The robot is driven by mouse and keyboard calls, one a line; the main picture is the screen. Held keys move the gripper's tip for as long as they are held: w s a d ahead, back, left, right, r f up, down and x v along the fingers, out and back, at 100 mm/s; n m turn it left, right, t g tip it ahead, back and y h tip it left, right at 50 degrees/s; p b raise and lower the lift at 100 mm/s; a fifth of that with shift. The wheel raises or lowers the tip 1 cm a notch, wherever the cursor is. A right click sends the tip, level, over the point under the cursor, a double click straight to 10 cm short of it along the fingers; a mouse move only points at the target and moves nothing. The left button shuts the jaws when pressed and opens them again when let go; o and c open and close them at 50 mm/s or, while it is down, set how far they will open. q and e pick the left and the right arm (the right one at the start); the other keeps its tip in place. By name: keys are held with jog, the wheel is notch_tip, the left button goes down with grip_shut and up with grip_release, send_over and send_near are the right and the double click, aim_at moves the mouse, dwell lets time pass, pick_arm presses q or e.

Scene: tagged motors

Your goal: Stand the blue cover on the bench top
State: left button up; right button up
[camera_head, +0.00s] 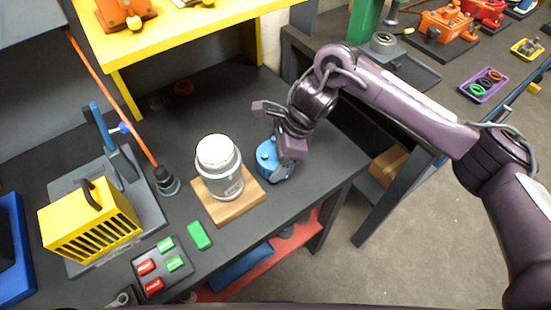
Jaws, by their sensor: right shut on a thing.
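The blue cover (268,162) is at the right part of the dark bench top (235,95), just right of a grey motor on a wooden board. My right gripper (282,168) reaches down to it from the upper right and is shut on it. The gripper and wrist hide part of the cover. The cover is at or very near the bench surface; I cannot tell whether it touches. My left gripper is not in view.
The grey motor (222,170) stands on the wooden board (248,202). A yellow cage (90,222), a green block (199,235) and a tray of red and green tags (160,265) are to the left. A yellow shelf (180,32) overhangs the back. Bare bench lies behind the cover.

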notch_tip(320, 180, down, 2)
jog(key=shift+f, duration=0.2)
jog(key=o, duration=1.1)
